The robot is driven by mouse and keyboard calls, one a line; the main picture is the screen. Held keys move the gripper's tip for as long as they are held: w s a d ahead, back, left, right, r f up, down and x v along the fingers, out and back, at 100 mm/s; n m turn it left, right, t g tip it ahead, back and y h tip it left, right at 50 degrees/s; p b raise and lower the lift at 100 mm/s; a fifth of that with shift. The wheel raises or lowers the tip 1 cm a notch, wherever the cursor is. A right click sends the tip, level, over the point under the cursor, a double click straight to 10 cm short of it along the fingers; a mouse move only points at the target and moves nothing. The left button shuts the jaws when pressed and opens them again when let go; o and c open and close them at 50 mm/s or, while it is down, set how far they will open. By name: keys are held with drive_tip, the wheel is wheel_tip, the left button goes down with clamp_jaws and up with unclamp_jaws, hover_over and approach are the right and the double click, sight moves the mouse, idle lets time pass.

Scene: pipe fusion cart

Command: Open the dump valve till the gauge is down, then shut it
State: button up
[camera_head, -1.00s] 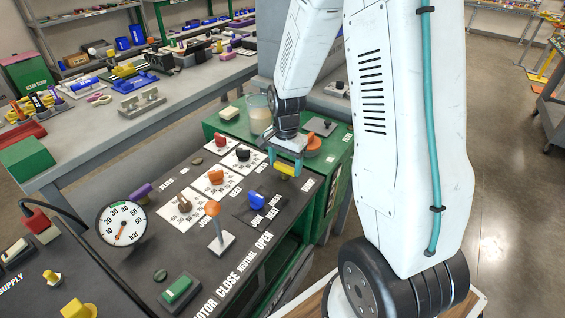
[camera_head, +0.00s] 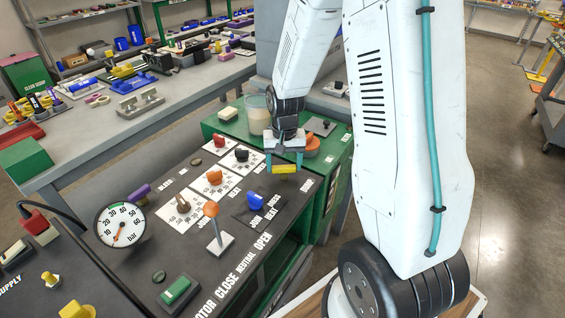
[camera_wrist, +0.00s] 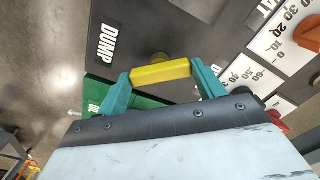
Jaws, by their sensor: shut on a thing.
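The dump valve's yellow handle (camera_head: 284,169) is at the panel's right end, beside the DUMP label (camera_wrist: 108,43) seen in the wrist view. My gripper (camera_head: 285,165) is shut on this handle, one teal finger at each end. In the wrist view the handle (camera_wrist: 160,73) lies between the fingertips, slightly tilted, with a round yellow stem behind it. The pressure gauge (camera_head: 131,219) is a white round dial on the panel's left. Its orange needle points down and slightly left, near the low end of the scale.
An orange-topped lever (camera_head: 211,209) stands upright left of my gripper. A blue knob (camera_head: 256,201) and several other knobs share the panel. A beaker (camera_head: 258,113) and an orange-topped item (camera_head: 311,145) stand behind my gripper.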

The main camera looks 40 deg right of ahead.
sight(283, 166)
drive_tip(key=n, duration=0.5)
drive_tip(key=shift+w+r+n, duration=0.1)
drive_tip(key=shift+w+n, duration=0.1)
drive_tip(key=shift+n, duration=0.1)
drive_tip(key=n, duration=0.4)
drive_tip(key=shift+a+n, duration=0.1)
drive_tip(key=shift+n, duration=0.3)
drive_tip(key=shift+s, duration=0.1)
drive_tip(key=o, duration=1)
wheel_tip(283, 166, up, 8)
drive_tip(key=shift+f, duration=0.1)
